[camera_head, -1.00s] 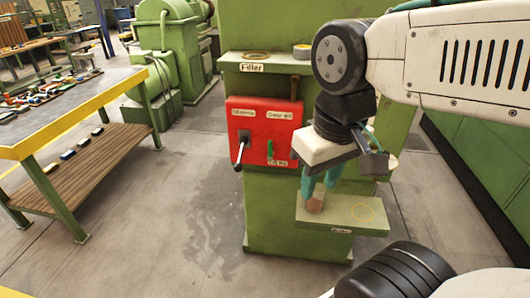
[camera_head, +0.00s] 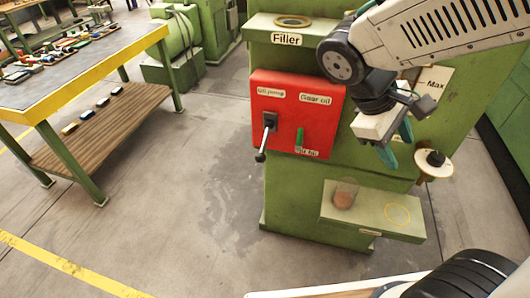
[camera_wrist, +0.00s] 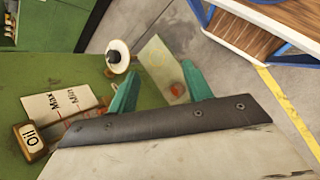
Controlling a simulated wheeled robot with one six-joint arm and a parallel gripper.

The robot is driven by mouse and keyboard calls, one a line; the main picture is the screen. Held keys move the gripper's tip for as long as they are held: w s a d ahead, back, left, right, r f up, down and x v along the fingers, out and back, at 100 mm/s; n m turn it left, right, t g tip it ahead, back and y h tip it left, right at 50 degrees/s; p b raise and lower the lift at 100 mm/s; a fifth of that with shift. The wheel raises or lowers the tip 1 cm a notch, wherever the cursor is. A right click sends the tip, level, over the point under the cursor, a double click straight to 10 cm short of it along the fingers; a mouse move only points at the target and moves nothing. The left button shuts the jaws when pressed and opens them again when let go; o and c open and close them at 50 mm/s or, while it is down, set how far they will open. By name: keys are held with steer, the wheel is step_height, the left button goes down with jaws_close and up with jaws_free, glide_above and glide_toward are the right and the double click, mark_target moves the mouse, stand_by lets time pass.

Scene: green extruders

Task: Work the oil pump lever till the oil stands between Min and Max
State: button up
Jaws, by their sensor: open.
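The red panel (camera_head: 322,95) on the green machine carries labels, one reading "Gear oil"; the left label looks like "Oil pump". Below that left label a black lever (camera_head: 265,140) slants downward. A green handle (camera_head: 299,139) is at the panel's lower right. A card marked "Max" (camera_head: 434,84) is right of my gripper (camera_head: 401,150); the card shows Max and Min in the wrist view (camera_wrist: 62,104), beside an "Oil" tag (camera_wrist: 31,138). The oil level cannot be read. My gripper is open and empty, right of the panel, away from the lever.
A clear cup with reddish-brown contents (camera_head: 344,194) stands on the low green shelf (camera_head: 373,213), left of a yellow ring mark. A pale disc with a black knob (camera_head: 434,163) sticks out at right. The "Filler" ledge (camera_head: 310,38) is above.

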steer(key=w+a+f+n+t+h, duration=0.2)
steer(key=w+a+f+n+h, duration=0.25)
steer(key=w+n, duration=0.2)
steer(key=n+t+y, duration=0.1)
steer(key=n+t, duration=1.4)
steer(key=n, duration=0.1)
glide_toward(263, 154)
steer(key=w+d+f, duration=0.1)
steer(key=w+d, duration=0.1)
steer(key=w, duration=0.2)
steer(key=x, duration=0.7)
steer(key=shift+f, duration=0.2)
jaws_close()
